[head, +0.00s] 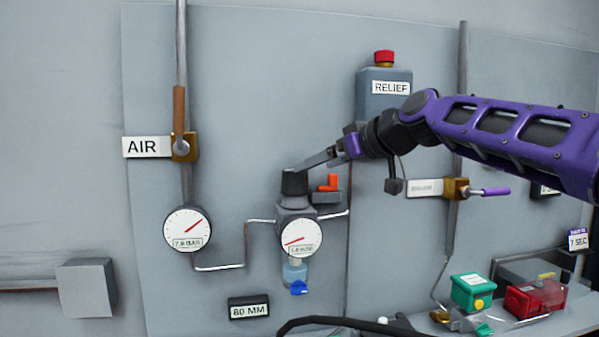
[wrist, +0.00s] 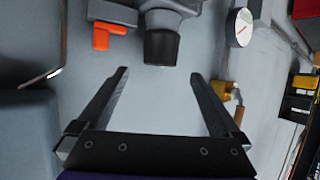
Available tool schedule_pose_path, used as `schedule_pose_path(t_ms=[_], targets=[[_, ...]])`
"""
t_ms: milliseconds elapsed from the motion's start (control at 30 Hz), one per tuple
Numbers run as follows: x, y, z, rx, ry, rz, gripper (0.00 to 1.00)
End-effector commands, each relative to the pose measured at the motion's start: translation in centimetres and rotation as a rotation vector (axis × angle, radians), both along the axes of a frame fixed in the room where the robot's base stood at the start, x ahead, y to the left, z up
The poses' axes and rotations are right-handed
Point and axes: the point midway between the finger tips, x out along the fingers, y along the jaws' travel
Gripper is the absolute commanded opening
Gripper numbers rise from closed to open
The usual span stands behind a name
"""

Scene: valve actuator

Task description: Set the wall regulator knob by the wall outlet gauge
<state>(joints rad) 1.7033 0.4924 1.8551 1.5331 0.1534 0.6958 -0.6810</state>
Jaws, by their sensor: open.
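The black regulator knob (head: 294,182) tops the grey regulator body on the wall panel. In the wrist view the knob (wrist: 161,48) lies just beyond the fingertips, centred between them. My gripper (head: 314,163) is open and empty, reaching in from the upper right; its two fingers (wrist: 159,72) are spread wider than the knob and appear apart from it. The outlet gauge (head: 302,238) is on the regulator's front; its red needle points low to the left, and its small label is too blurred to read surely. It is not recognisable in the wrist view.
An orange lever (head: 328,183) sits close right of the knob. A grey RELIEF box (head: 384,103) stands behind my arm. A blue-tipped bowl (head: 295,272) hangs below the regulator.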

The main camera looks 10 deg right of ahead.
Motion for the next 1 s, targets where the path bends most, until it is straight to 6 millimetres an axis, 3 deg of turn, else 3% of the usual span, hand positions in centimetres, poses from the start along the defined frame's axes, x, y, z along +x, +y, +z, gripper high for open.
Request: schedule_pose_path(t_ms=[500, 1000], targets=[[5.1, 3.1, -2.3, 0.000, -0.001, 0.002, 1.00], [5.9, 3.4, -2.8, -0.001, -0.002, -0.001, 1.00]])
